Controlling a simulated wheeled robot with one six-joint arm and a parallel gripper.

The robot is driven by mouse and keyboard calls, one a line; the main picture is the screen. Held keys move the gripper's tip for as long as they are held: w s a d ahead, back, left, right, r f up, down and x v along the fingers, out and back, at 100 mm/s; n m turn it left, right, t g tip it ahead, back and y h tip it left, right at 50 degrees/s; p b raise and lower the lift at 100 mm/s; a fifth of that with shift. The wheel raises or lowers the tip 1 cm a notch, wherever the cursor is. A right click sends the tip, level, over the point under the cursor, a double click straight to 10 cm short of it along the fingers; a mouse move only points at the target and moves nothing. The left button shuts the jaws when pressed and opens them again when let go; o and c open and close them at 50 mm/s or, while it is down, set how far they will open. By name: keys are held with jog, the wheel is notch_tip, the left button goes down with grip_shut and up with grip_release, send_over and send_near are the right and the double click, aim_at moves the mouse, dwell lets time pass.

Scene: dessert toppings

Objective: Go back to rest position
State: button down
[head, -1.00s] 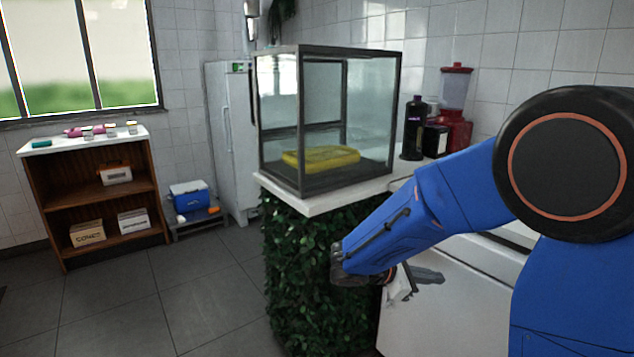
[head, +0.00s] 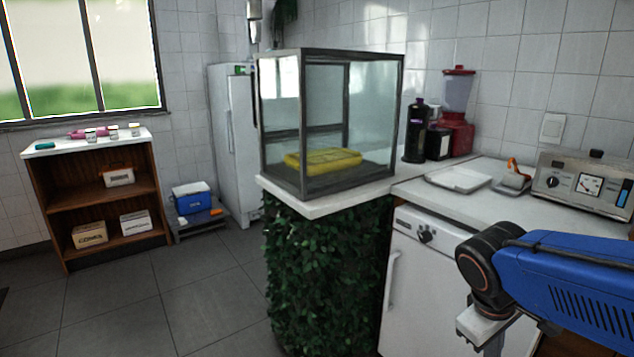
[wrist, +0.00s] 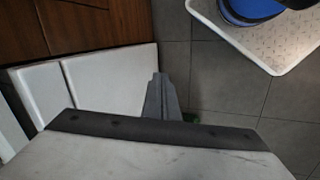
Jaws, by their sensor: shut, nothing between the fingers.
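My gripper (wrist: 161,95) shows in the wrist view with its fingers shut together and nothing between them. It hangs above the grey tiled floor, beside a white panel and brown wood. In the head view my blue arm reaches in from the right edge, in front of the white appliance under the counter. The gripper end points downward at the bottom of that view and is partly cut off, so its fingertips are not clear there.
A glass case (head: 378,120) with a yellow item (head: 322,160) stands on the white counter (head: 425,187). A tray (head: 458,179), a control box (head: 580,184) and a red blender (head: 456,130) are further right. A shelf unit (head: 40,200) is at left. The floor (head: 160,290) between is clear.

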jog(key=s+a+r+m+t+y, duration=0.2)
jog(key=s+a+m+t+y, duration=0.1)
jog(key=s+a+m, duration=0.1)
jog(key=shift+s+m, duration=0.4)
jog(key=shift+s, duration=0.1)
jog(key=shift+a, duration=0.1)
dwell(0.6)
